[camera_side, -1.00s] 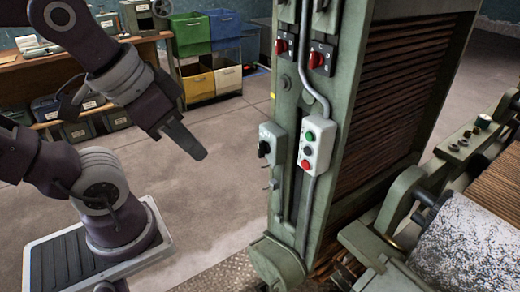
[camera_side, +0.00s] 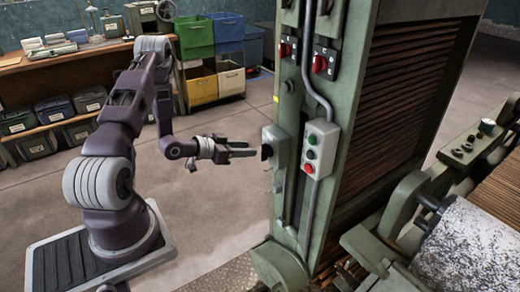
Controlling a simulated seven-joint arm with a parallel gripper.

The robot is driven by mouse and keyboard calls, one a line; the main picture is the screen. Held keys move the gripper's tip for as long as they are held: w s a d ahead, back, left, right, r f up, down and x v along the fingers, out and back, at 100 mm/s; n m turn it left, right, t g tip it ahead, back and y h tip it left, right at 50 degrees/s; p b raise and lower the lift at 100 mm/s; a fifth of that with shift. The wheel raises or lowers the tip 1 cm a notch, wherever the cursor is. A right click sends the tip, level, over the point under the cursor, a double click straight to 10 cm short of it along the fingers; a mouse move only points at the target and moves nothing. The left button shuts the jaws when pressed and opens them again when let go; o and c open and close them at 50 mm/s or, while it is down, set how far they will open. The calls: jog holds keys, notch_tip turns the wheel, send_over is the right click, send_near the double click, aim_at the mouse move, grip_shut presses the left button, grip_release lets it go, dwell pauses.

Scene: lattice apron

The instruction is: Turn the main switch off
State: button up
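A grey switch box (camera_side: 277,146) with a black rotary knob (camera_side: 267,152) on its left face is mounted on the left side of the green machine column. No label can be read, so I cannot confirm that it is the main switch; the knob's setting is too small to tell. My gripper (camera_side: 250,149) is level with the knob, just left of it, fingers pointing right at it. Two separate fingers show, with a narrow gap and nothing between them. A small space seems to remain between fingertips and knob.
A push-button box (camera_side: 320,148) with green, black and red buttons is on the column's front. Two red rotary switches (camera_side: 321,63) (camera_side: 286,49) sit higher up. A conduit runs down the column. Rollers stand at right; a workbench and bins (camera_side: 194,37) are behind.

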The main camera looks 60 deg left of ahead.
aim_at(265, 152)
jog(key=x, duration=0.6)
jog(key=shift+w, duration=0.15)
grip_shut()
